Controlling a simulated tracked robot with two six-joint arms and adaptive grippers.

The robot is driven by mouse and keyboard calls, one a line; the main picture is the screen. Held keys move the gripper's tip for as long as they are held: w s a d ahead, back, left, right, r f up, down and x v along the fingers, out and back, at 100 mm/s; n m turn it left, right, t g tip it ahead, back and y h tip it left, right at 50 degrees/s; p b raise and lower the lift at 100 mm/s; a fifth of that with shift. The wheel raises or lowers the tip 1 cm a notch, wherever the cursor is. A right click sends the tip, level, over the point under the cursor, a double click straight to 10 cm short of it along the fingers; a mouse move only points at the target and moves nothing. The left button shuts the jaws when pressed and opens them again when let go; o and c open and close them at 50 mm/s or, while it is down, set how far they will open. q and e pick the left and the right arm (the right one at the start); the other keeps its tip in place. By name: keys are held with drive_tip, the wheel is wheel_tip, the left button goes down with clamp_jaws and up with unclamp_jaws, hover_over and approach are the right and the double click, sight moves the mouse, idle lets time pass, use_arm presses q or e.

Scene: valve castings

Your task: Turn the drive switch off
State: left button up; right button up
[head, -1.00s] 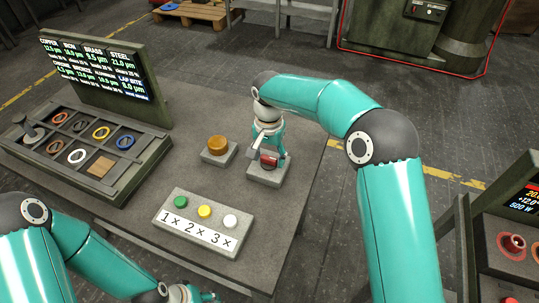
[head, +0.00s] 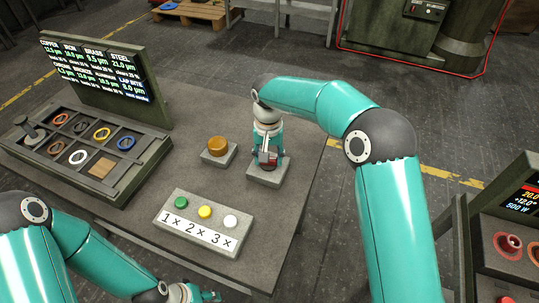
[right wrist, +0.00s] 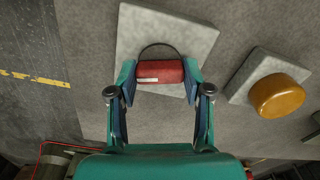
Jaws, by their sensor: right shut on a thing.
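The drive switch is a red block with a white mark on its grey square base (head: 266,179) on the table. In the right wrist view the red switch (right wrist: 160,71) lies between the fingertips, a dark arc behind it, with its grey base (right wrist: 195,38) beneath. My right gripper (right wrist: 160,80) is shut on the red switch, one finger on each end. In the head view my right gripper (head: 268,158) partly hides the switch, and I cannot tell its setting. My left gripper (head: 207,296) is low at the bottom edge, away from the switch; its jaws are unclear.
An amber knob (head: 218,145) on a grey base stands left of the switch. A box with green, yellow and white buttons (head: 204,212) is nearer. A tray of coloured rings (head: 146,157) and a display panel (head: 97,73) are at left. A red-outlined machine (head: 400,35) stands behind.

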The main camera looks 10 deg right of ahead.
drive_tip(key=n+p, duration=0.1)
drive_tip(key=n, duration=0.2)
drive_tip(key=shift+n, duration=0.4)
drive_tip(key=n, duration=0.3)
drive_tip(key=shift+n+p, duration=0.3)
drive_tip(key=n, duration=0.3)
drive_tip(key=shift+n+p, duration=0.3)
drive_tip(key=shift+p, duration=0.05)
drive_tip(key=shift+n, duration=1.7)
drive_tip(key=shift+s+p, duration=0.1)
drive_tip(key=shift+p, duration=0.2)
drive_tip(key=o, duration=1.2)
drive_tip(key=shift+c, duration=0.2)
drive_tip(key=shift+r, duration=0.1)
